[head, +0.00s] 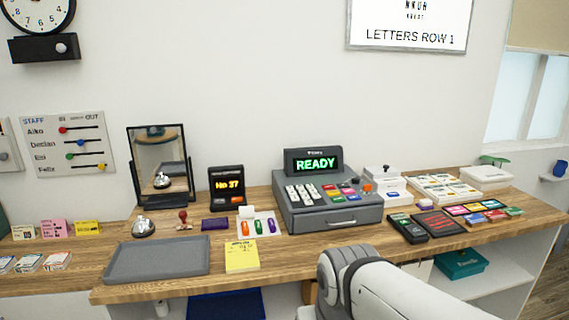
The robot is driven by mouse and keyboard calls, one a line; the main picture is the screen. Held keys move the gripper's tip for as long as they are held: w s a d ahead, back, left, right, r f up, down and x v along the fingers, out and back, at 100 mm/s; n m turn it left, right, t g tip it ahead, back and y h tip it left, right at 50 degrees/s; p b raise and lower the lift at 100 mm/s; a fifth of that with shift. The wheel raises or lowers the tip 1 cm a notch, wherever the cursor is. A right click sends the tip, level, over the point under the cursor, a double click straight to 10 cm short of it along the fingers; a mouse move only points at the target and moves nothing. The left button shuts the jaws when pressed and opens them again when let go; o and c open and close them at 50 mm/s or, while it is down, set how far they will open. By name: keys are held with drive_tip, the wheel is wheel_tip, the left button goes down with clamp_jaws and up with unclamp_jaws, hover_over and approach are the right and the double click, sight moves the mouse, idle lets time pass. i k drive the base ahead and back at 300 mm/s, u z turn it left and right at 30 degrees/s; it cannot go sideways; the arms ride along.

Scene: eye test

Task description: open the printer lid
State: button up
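A small white box-shaped device (390,195) with a dark knob on its top stands on the counter just right of the cash register. It looks most like the printer, and its top appears closed; it is too small to be sure. A white arm link of mine enters from the bottom right and ends in front of the counter, below the register. My gripper does not show in the head view.
The grey cash register (330,213) reads READY. A card terminal (408,229), a dark red-striped pad (438,224) and colored pads (478,211) lie in front of the white device. A grey tray (157,261) and yellow notepad (242,257) lie left on the wooden counter (300,255).

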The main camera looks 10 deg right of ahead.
sight(382, 172)
drive_tip(key=i, duration=0.45)
drive_tip(key=z, duration=2.5)
drive_tip(key=i, duration=1.35)
drive_tip(key=u, duration=2.55)
drive_tip(key=i, duration=0.35)
drive_tip(key=z, duration=0.4)
